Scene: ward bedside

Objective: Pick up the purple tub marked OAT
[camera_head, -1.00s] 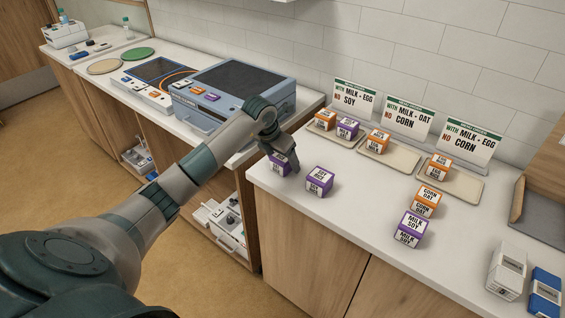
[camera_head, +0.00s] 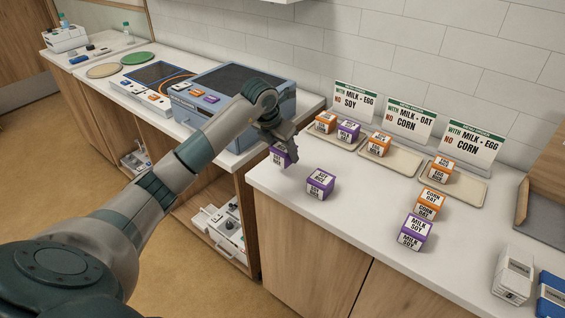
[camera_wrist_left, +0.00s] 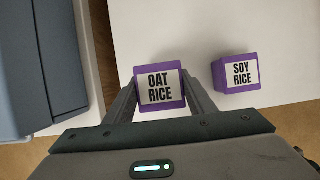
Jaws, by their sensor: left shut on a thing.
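The purple tub (camera_wrist_left: 160,88) has a white label reading OAT RICE and sits between the two fingers of my left gripper (camera_wrist_left: 162,95) in the left wrist view. In the head view the tub (camera_head: 279,157) shows under the gripper (camera_head: 284,147), near the left end of the right-hand counter. The gripper is shut on it and holds it a little above the counter. A second purple tub marked SOY RICE (camera_wrist_left: 239,74) stands apart to its right, also in the head view (camera_head: 320,184). My right gripper is not in view.
Beige trays (camera_head: 392,163) with orange and purple tubs stand before sign cards (camera_head: 407,120) along the wall. An orange CORN tub (camera_head: 430,204) and a purple MILK SOY tub (camera_head: 414,233) stand nearer the front. A blue-grey case (camera_head: 245,125) is on the left counter.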

